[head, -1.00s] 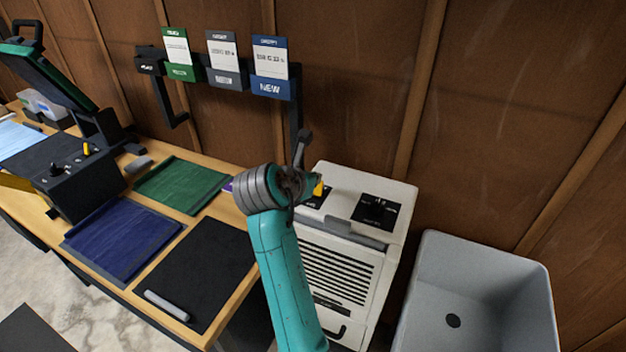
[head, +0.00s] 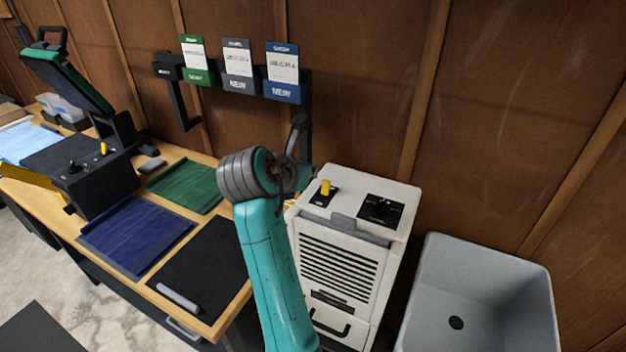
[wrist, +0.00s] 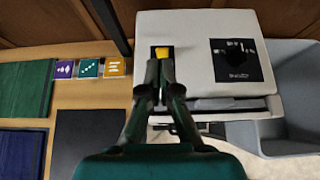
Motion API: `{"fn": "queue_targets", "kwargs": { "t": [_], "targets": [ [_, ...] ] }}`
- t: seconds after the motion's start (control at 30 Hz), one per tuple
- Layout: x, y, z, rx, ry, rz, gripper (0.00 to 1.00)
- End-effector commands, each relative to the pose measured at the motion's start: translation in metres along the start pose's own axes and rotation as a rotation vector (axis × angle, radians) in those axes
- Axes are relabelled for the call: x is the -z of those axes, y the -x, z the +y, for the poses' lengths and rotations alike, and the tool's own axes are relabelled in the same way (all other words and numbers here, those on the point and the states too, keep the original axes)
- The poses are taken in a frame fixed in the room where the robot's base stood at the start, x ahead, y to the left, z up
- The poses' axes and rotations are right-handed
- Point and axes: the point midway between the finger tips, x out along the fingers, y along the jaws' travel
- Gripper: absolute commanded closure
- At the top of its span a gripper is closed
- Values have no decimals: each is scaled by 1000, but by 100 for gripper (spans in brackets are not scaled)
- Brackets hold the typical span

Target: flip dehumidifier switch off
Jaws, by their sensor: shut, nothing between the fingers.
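The white dehumidifier (head: 345,265) stands against the wooden wall, right of the workbench. Its top carries a yellow switch (head: 325,187) on a black plate and a black dial panel (head: 381,210). In the wrist view, the yellow switch (wrist: 161,53) shows just beyond the fingertips of my gripper (wrist: 156,68). The gripper is shut and empty, with its tips close to the switch; I cannot tell whether they touch. In the head view my teal arm stands left of the dehumidifier, and the fingers are mostly hidden behind the wrist. The switch's on or off position is unclear.
A grey basin (head: 480,290) stands right of the dehumidifier. The workbench on the left holds green, blue and black mats, and a black control box (head: 95,182) with its own yellow lever. A wall rail (head: 225,80) with several cards hangs behind my arm.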

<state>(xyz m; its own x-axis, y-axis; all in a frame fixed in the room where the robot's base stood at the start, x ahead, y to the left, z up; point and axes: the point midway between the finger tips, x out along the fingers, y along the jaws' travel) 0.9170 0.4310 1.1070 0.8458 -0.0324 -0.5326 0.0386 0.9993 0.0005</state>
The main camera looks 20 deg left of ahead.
Motion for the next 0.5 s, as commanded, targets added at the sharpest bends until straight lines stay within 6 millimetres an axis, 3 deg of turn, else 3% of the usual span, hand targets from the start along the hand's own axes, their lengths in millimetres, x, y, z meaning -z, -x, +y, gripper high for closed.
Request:
{"fn": "queue_targets", "kwargs": {
  "t": [0.2, 0.5],
  "targets": [
    [-20, 30, 0, -1, -2, -3, 100],
    [-29, 45, 0, 0, 0, 1, 100]
  ]
}}
